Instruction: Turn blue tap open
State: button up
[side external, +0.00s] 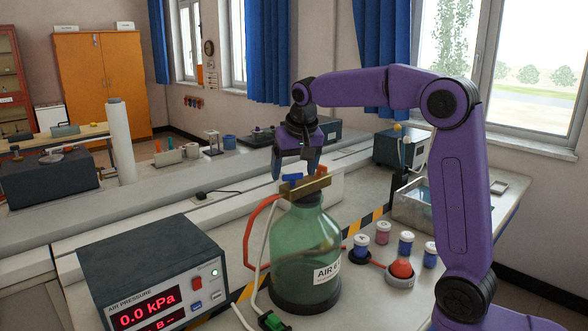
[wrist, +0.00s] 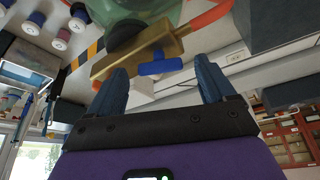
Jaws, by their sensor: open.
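The blue tap (side external: 292,178) sits on a brass block (side external: 304,190) on top of a green glass bottle (side external: 307,250). A red tap (side external: 316,171) stands beside it on the same block. My gripper (side external: 296,174) is open, pointing down just above the block, with its fingertips close to the blue tap. In the wrist view the blue tap (wrist: 161,67) lies between the lines of my two open fingers (wrist: 160,76), near their tips. I see no contact, and the exact depth gap cannot be told. The brass block (wrist: 150,50) runs diagonally behind the tap.
A pressure meter (side external: 155,275) reading 0.0 kPa stands front left. A red hose (side external: 250,225) and a white hose (side external: 262,250) run down from the block.

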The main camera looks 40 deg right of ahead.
jog(key=shift+w+f, duration=0.1)
jog(key=shift+f, duration=0.15)
jog(key=c, duration=1.1)
jog(key=shift+o, duration=0.2)
jog(key=shift+d+n+y, duration=0.15)
jog(key=shift+n+y, duration=0.3)
jog(key=shift+n, duration=0.75)
jog(key=shift+d+n+y, duration=0.15)
jog(key=shift+n+y, duration=0.3)
jog(key=shift+n, duration=0.75)
jog(key=o, duration=1.1)
jog(key=shift+c, duration=0.2)
jog(key=shift+r+t, duration=0.1)
jog(key=shift+t, duration=0.2)
jog(key=v, duration=1.7)
